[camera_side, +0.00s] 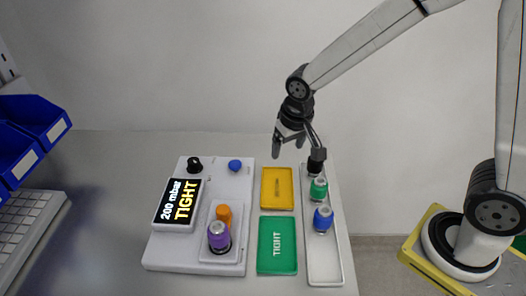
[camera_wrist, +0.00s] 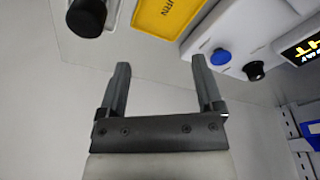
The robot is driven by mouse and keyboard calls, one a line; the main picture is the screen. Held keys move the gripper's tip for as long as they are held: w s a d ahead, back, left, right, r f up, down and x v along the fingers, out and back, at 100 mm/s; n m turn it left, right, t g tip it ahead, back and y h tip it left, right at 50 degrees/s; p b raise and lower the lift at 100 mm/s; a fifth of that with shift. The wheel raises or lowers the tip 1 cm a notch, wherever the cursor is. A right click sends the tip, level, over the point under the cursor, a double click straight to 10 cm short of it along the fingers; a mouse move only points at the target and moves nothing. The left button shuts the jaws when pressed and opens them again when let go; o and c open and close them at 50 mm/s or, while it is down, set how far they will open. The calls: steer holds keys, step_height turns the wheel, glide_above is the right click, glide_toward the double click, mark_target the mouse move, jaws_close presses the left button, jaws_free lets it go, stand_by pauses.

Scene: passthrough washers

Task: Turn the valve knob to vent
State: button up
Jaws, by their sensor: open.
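The black valve knob (camera_side: 194,163) sits at the back left of the white console (camera_side: 165,252), beside a blue button (camera_side: 235,165). In the wrist view the knob (camera_wrist: 256,70) shows at the right, near the display; its pointer setting is too small to read. The display (camera_side: 178,203) reads "200 mbar TIGHT". My gripper (camera_side: 297,150) is open and empty, raised above the back of the work area, well to the right of the knob. In the wrist view the gripper (camera_wrist: 160,66) has its two fingers wide apart with nothing between them.
An orange part (camera_side: 224,216) and a purple part (camera_side: 219,238) stand on the console. A yellow tray (camera_side: 277,205) and green "TIGHT" tray (camera_side: 277,267) lie beside it. A white tray (camera_side: 325,272) holds black (camera_side: 316,166), green (camera_side: 318,189) and blue (camera_side: 323,219) parts. Blue bins (camera_side: 35,120) are left.

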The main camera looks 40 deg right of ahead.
mark_target(193, 160)
steer(key=w+a+m, duration=0.1)
steer(key=w+a, duration=0.1)
steer(key=w, duration=0.1)
steer(key=w+a+m, duration=0.1)
steer(key=w+a, duration=0.2)
steer(key=w+a+h, duration=0.1)
steer(key=w+a, duration=0.1)
steer(key=w, duration=0.1)
steer(key=shift+w+a+r+m, duration=0.2)
steer(key=shift+a+m, duration=0.05)
steer(key=shift+m, duration=0.15)
steer(key=w+a+m+t+h, duration=0.1)
steer(key=w+a+m, duration=0.3)
steer(key=a, duration=0.6)
steer(key=w, duration=0.2)
steer(key=shift+w+h, duration=0.4)
steer(key=shift+f, duration=0.15)
steer(key=shift+x, duration=3.85)
steer(key=shift+c, duration=0.2)
jaws_close()
